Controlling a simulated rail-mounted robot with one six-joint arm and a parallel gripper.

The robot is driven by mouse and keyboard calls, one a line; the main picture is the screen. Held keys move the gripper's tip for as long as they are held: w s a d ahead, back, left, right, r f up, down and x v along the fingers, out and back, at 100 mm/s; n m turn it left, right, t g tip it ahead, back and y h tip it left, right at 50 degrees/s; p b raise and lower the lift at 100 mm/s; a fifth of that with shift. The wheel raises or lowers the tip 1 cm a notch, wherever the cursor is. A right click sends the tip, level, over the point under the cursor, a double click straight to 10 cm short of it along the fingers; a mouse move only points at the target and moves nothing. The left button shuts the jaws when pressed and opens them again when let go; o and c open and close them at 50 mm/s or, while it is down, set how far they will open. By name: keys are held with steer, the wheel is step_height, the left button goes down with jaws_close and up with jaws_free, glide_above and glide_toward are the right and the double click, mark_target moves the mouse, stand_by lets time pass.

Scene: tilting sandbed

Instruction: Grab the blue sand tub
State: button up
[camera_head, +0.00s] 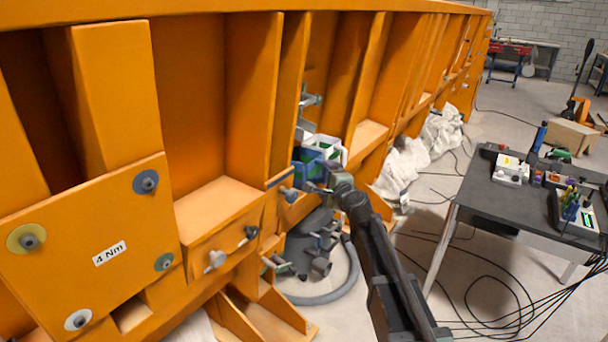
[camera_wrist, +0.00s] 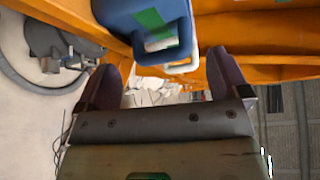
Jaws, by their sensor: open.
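The blue sand tub (camera_head: 304,168) stands on the orange structure in the middle of the head view. The tub lies beyond the fingertips. My wrist hides part of the tub's surroundings in the head view.
A white container (camera_head: 324,144) stands right behind the blue tub. Orange ribs and ledges (camera_head: 218,200) flank it closely. Knobs (camera_head: 288,194) and a grey hose (camera_head: 345,285) are below. A dark table (camera_head: 500,205) with tools stands at the right; floor cables lie near it.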

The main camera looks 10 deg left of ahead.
mark_target(317, 169)
steer(key=x, duration=0.5)
steer(key=shift+w, duration=0.25)
steer(key=shift+s, duration=0.1)
steer(key=shift+c, duration=0.2)
steer(key=c, duration=1)
